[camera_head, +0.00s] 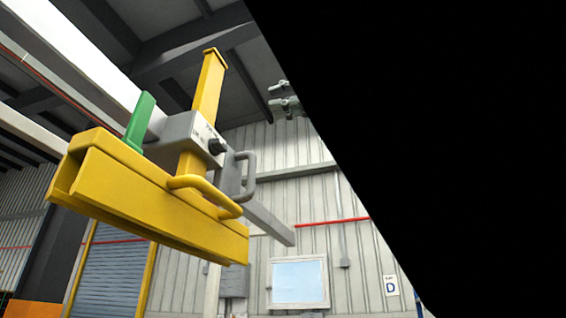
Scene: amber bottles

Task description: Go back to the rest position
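No amber bottle shows in the head view. I cannot see my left gripper. A flat black area fills the right side with a straight slanting edge. It may be a part of my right arm or gripper very close to the camera, but no fingers can be made out in it. Whether my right gripper is open or shut, or holds anything, cannot be told.
A yellow beam frame (150,205) with a handle hangs high at the left, with a grey box (190,138) and a green bar (139,122) on it. Behind are a corrugated wall (330,260), a window (299,282) and a blue shutter (110,275). No tabletop shows.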

